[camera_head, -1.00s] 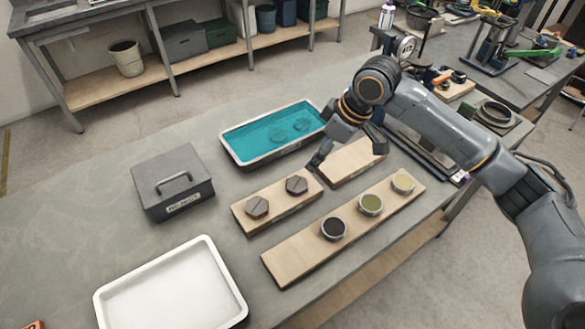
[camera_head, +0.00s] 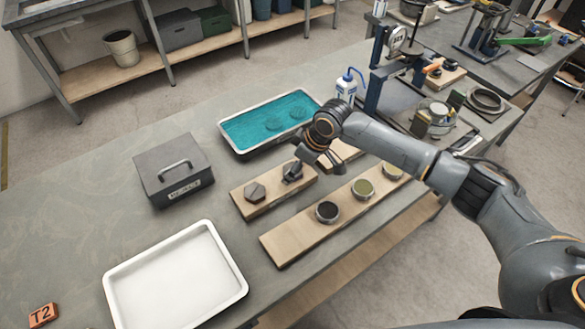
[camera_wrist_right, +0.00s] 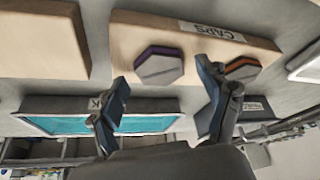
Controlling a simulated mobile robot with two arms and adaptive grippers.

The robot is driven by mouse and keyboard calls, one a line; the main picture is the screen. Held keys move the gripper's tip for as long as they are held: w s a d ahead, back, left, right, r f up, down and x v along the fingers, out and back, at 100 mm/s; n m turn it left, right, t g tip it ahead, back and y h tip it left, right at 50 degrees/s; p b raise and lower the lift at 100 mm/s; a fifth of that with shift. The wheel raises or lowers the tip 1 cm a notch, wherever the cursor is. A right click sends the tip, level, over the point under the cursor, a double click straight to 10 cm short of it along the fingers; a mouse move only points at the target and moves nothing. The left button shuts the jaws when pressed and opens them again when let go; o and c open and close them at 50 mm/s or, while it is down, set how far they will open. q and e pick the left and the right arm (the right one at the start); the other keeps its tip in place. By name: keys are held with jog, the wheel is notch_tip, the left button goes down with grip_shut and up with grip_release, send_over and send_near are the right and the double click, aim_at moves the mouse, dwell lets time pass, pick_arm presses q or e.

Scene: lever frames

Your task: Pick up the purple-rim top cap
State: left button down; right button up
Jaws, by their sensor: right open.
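The purple-rim top cap (camera_wrist_right: 158,66) is a grey hexagonal cap with a purple edge, lying on the wooden caps board (camera_wrist_right: 130,38). In the head view the cap (camera_head: 290,176) is at the board's right end, partly hidden by my right gripper (camera_head: 300,166). In the wrist view the right gripper (camera_wrist_right: 161,80) is open and empty, its two fingers on either side of the cap in the picture. It appears to hover just above the cap; contact cannot be told. My left gripper is not in view.
An orange-rim cap (camera_wrist_right: 243,68) lies beside the purple one, close to one finger. A long board (camera_head: 290,237) with several round pieces lies in front. A teal-filled tray (camera_head: 232,146), a grey lidded box (camera_head: 160,160) and a white tray (camera_head: 175,275) stand around.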

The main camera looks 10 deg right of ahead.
jog(key=shift+w+f, duration=0.1)
jog(key=shift+f, duration=0.05)
jog(key=c, duration=1.5)
jog(key=shift+r, duration=0.2)
